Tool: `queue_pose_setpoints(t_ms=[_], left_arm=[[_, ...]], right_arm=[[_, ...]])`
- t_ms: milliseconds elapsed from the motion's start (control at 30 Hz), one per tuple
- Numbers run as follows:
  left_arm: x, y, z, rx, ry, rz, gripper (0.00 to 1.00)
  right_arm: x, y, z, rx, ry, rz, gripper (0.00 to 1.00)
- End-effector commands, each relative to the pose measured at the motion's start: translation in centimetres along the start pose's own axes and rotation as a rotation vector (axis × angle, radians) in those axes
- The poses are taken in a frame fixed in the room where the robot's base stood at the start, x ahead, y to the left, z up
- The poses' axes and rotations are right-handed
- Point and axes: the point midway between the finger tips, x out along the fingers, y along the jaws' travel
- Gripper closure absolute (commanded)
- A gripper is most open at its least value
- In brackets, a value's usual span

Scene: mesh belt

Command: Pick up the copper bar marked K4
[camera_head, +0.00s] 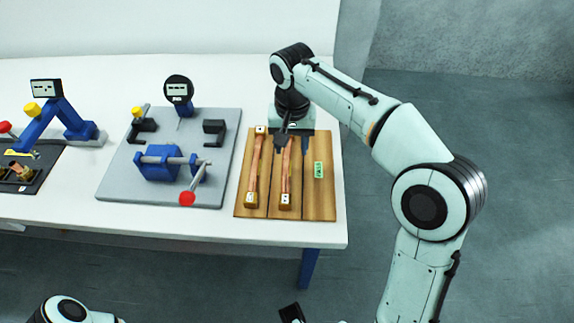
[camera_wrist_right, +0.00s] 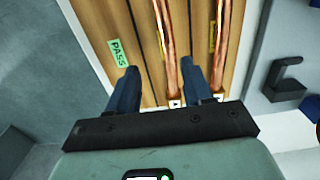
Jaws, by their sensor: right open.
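Two copper bars with tan, dark-marked end blocks lie side by side on a wooden board (camera_head: 320,205). The left copper bar (camera_head: 254,168) and the right copper bar (camera_head: 286,173) are in the head view; the marks are too small to read, so I cannot tell which is K4. My right gripper (camera_head: 293,144) is open, pointing down over the far part of the right bar. In the wrist view its fingers (camera_wrist_right: 160,86) are on either side of that bar (camera_wrist_right: 166,45), with the other bar (camera_wrist_right: 222,45) outside them. My left gripper is not visible.
A green PASS label (camera_head: 319,170) is on the board, right of the bars. A grey plate (camera_head: 225,150) with a blue clamp fixture (camera_head: 160,163) and red-knobbed lever (camera_head: 187,199) is left of the board. A black mat (camera_head: 30,182) with small parts lies farther left.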

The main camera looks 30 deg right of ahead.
Motion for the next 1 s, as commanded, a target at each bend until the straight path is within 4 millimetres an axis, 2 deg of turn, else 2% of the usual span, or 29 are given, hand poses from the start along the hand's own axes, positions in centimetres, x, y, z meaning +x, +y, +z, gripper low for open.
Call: queue_pose_setpoints(t_ms=[33,267,533,833,867,1000], left_arm=[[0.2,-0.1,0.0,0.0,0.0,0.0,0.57],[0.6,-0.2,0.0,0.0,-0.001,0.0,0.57],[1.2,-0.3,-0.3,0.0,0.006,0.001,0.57],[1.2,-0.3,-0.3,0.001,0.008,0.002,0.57],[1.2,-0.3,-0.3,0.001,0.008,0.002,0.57],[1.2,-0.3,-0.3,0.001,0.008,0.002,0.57]], right_arm=[[0.8,0.0,0.0,0.0,-0.001,0.001,0.49],[2.4,-0.2,0.0,0.0,-0.002,0.001,0.49],[6.1,-0.8,0.1,0.0,-0.001,0.0,0.49],[6.6,-0.8,0.1,0.001,0.001,-0.001,0.49],[6.6,-0.8,0.1,0.001,0.001,-0.001,0.56],[6.6,-0.8,0.1,0.001,0.001,-0.001,1.0]])
